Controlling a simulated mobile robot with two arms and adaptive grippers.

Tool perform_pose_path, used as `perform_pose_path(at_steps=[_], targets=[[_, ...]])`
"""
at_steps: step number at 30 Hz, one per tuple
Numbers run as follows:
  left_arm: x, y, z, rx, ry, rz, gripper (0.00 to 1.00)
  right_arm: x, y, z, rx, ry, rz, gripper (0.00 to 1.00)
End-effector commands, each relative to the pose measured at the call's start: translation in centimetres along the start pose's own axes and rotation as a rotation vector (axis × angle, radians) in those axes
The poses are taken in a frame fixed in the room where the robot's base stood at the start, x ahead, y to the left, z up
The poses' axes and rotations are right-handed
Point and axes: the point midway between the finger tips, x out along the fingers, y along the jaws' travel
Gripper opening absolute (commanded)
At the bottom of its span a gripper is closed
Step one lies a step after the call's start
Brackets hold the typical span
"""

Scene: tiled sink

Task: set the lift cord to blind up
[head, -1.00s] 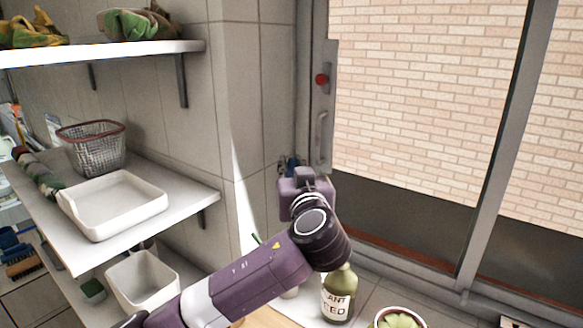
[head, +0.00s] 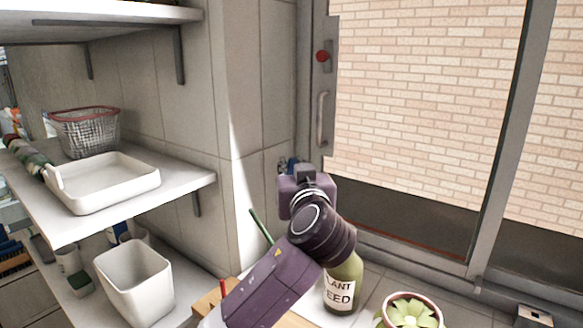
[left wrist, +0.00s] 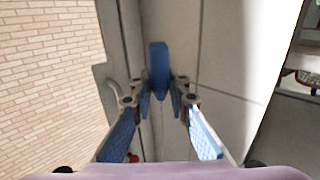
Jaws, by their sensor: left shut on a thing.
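My left gripper (head: 289,164) is in front of the tiled wall corner beside the window frame, low and left of the window handle. In the left wrist view its blue-padded fingers (left wrist: 162,102) are closed around a blue rounded piece (left wrist: 158,62), which looks like the pull of the lift cord. The thin cord itself cannot be made out, and the blind is not in view. My wrist hides most of the gripper in the head view. My right gripper is not in view.
The window frame has a grey handle (head: 322,118). Below stand a green bottle (head: 341,290) and a potted succulent (head: 411,312). Shelves at the left hold a wire basket (head: 87,132), a white tray (head: 104,184) and a white bin (head: 134,281). A green stick (head: 260,226) rises beside my arm.

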Motion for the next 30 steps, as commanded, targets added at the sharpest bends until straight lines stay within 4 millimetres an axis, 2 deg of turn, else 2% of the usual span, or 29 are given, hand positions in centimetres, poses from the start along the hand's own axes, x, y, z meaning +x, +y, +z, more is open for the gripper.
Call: perform_pose_path(at_steps=[2, 3, 8, 16, 20, 23, 30], targets=[[0.0, 0.1, 0.4, 0.001, -0.009, 0.002, 0.0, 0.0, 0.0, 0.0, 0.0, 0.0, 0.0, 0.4], [0.0, 0.1, 0.4, 0.001, -0.009, 0.002, 0.17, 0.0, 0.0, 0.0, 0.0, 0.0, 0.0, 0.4], [0.0, 0.1, 0.3, 0.001, -0.006, 0.001, 0.33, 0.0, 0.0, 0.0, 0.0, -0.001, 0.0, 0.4], [-0.1, 0.0, 0.1, 0.0, -0.002, -0.001, 0.33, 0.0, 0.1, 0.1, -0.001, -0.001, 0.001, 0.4], [-0.9, 0.1, 0.1, -0.001, -0.003, 0.001, 0.33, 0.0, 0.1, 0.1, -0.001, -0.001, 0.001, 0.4], [-2.3, 0.1, 0.1, -0.002, -0.003, 0.002, 0.33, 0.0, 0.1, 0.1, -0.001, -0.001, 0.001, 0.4], [-7.4, 0.2, 0.2, -0.004, -0.005, 0.004, 0.33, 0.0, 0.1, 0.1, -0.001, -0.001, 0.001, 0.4]])
